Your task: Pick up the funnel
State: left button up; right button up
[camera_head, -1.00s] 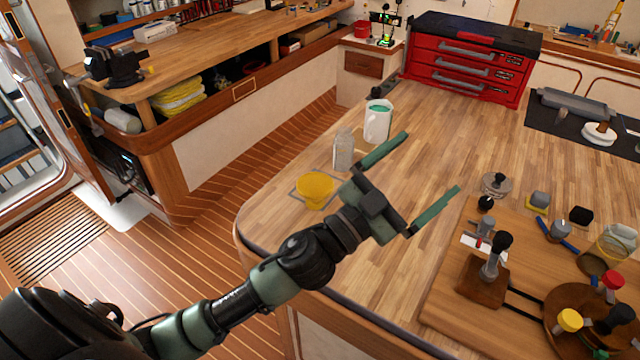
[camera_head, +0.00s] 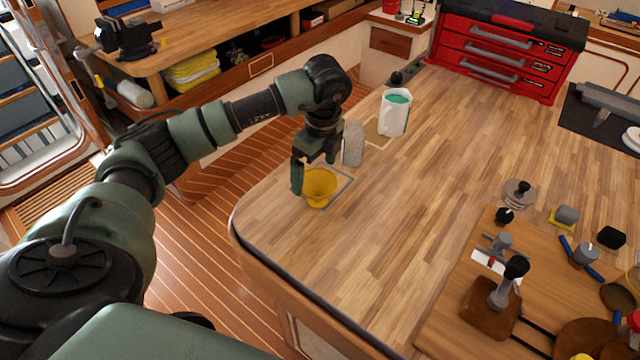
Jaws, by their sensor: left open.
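The yellow funnel (camera_head: 321,189) sits wide mouth up on a grey-outlined square near the left edge of the wooden worktop. My left gripper (camera_head: 315,178) points down at the funnel from above. Its fingers are open, one at the funnel's left side and the other behind it, partly hidden. I cannot tell whether the fingers touch it. My right gripper is not in view.
A clear container (camera_head: 353,143) stands close behind the funnel, beside my gripper. A white jug (camera_head: 395,112) with green inside stands farther back. A board with tools (camera_head: 463,318) lies at right. The worktop's middle (camera_head: 420,190) is clear.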

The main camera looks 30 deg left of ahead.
aim_at(317, 182)
pick_arm(q)
notch_tip(317, 182, down, 6)
jog(key=p, duration=0.3)
jog(key=shift+w+d+f, duration=0.1)
jog(key=shift+f, duration=0.15)
jog(key=shift+f+p, duration=0.3)
jog(key=shift+f, duration=0.1)
jog(key=c, duration=1.2)
jog(key=shift+c, duration=0.2)
jog(key=shift+r, duration=0.1)
